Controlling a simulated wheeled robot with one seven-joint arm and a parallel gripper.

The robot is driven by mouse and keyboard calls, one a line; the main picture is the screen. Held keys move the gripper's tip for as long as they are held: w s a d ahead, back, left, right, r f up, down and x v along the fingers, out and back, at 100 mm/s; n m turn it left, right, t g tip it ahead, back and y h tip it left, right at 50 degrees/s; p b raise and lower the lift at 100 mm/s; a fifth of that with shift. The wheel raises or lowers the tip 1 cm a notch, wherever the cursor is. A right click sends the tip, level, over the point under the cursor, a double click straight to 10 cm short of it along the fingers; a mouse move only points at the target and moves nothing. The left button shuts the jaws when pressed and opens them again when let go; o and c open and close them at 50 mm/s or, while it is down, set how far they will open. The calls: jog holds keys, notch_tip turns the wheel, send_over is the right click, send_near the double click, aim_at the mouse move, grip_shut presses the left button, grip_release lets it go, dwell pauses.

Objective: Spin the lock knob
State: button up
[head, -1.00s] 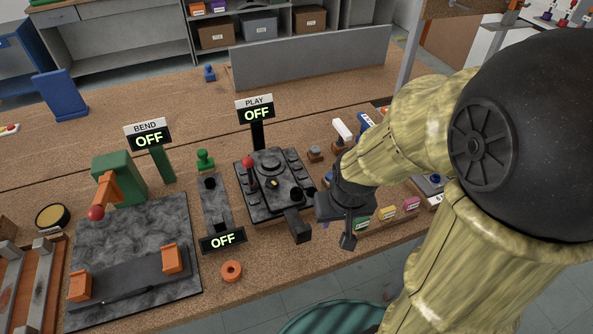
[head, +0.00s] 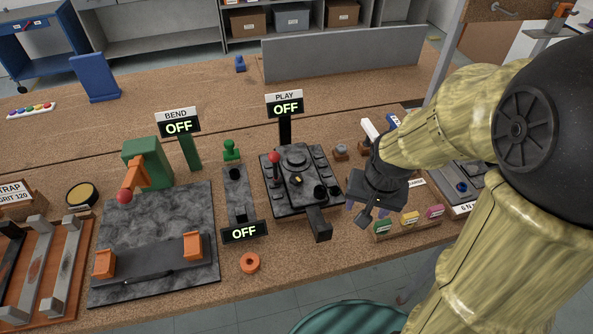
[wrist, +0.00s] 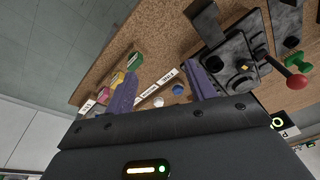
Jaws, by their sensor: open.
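I cannot tell for sure which part is the lock knob. In the wrist view a white round knob (wrist: 158,101) and a blue round knob (wrist: 179,89) show between and beyond my fingers, near white label strips whose words I cannot read. My gripper (head: 367,209) is open and empty, with purple fingers pointing down over the bench just right of the black PLAY machine (head: 290,196). It also shows in the wrist view (wrist: 160,73). In the head view my wrist hides the bench spot behind it. Another blue knob (head: 461,187) sits farther right.
Green, yellow and pink labelled blocks (head: 409,218) stand near the bench's front edge. The black lever arm (head: 319,224) of the PLAY machine juts out just left of my gripper. A BEND station (head: 150,245), an orange ring (head: 250,263) and a grey-topped knob (head: 340,152) stand around.

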jog(key=w+a+r+m+g+p, duration=0.1)
jog(key=w+a+r+m+p, duration=0.4)
jog(key=w+m, duration=0.6)
notch_tip(320, 180, up, 4)
jog(key=m+g+p, duration=0.1)
jog(key=m+p, duration=0.1)
jog(key=m, duration=0.9)
send_over(296, 177)
jog(key=shift+f, duration=0.15)
notch_tip(296, 177, down, 17)
jog(key=p, duration=0.3)
jog(key=shift+w+f, duration=0.1)
jog(key=shift+f, duration=0.05)
jog(key=shift+c, duration=0.4)
jog(key=c, duration=0.9)
